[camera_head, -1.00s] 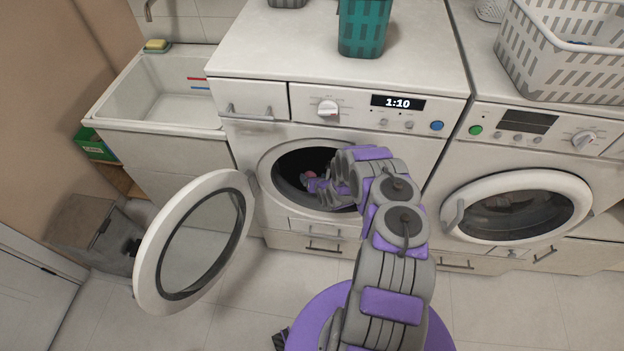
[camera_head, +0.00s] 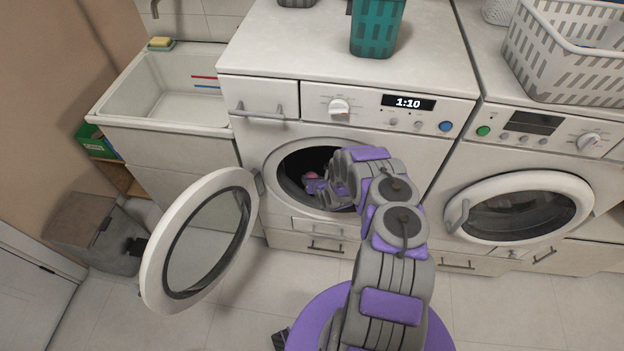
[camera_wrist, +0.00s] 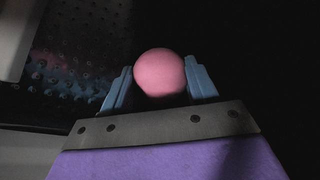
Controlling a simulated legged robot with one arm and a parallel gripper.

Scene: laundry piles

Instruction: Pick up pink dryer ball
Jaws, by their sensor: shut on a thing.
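The pink dryer ball (camera_wrist: 160,72) sits between the two blue-grey fingers of my gripper (camera_wrist: 158,88) in the wrist view. My gripper is shut on it, with a finger against each side. The dark perforated drum wall (camera_wrist: 75,75) shows behind the ball in the wrist view. My arm partly hides the opening.
The round door (camera_head: 160,250) of the left machine hangs open to the left. The right machine's door (camera_head: 520,178) is shut. A teal basket (camera_head: 376,30) and a grey basket (camera_head: 550,65) stand on top. A sink (camera_head: 112,95) is at left.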

